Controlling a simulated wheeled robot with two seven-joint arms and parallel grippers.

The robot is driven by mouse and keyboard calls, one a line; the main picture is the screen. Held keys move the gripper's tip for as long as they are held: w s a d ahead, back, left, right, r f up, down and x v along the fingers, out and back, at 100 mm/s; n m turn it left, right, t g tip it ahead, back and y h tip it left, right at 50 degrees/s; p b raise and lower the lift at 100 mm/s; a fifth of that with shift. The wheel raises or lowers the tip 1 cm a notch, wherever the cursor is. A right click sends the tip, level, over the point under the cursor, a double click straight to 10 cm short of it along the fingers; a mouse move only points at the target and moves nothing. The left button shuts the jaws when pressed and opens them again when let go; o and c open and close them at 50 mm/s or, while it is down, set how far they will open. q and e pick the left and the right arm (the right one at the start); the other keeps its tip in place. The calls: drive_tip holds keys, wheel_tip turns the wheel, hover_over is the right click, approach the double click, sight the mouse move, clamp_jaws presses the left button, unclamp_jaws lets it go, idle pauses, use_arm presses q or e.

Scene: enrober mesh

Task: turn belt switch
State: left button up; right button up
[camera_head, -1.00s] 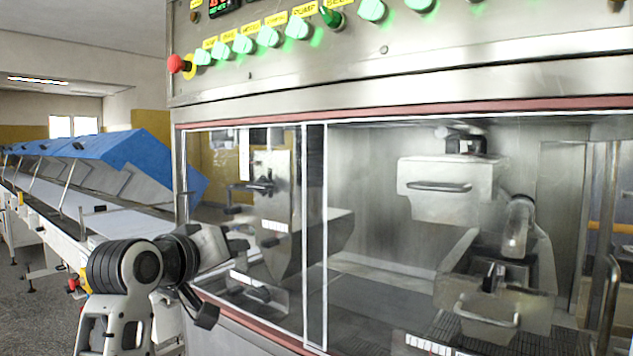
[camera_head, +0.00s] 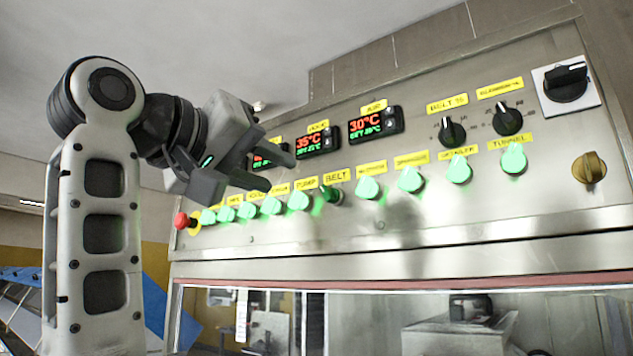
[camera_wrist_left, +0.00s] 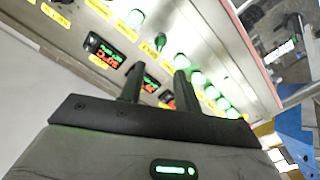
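The belt switch (camera_head: 332,194) is a dark green knob under the yellow BELT label (camera_head: 337,176) on the sloped metal control panel. It sits in a row of bright green lit knobs and looks darker than they do. It also shows in the left wrist view (camera_wrist_left: 160,41), beyond the fingertips. My left gripper (camera_head: 278,171) is open and empty, up and left of the switch and apart from it. In the left wrist view its two dark fingers (camera_wrist_left: 158,72) stand apart with the panel behind them. My right gripper is not in view.
Lit green knobs (camera_head: 368,188) flank the switch closely. A red emergency button (camera_head: 182,220) is at the row's left end. Temperature displays (camera_head: 375,123) and black dials (camera_head: 452,132) sit above. Glass doors (camera_head: 380,320) lie below the panel.

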sight(324, 191)
use_arm(q)
drive_tip(key=p+x, duration=0.3)
drive_tip(key=x, duration=0.7)
drive_tip(key=shift+w+d, duration=0.2)
drive_tip(key=shift+w, duration=0.1)
clamp_jaws()
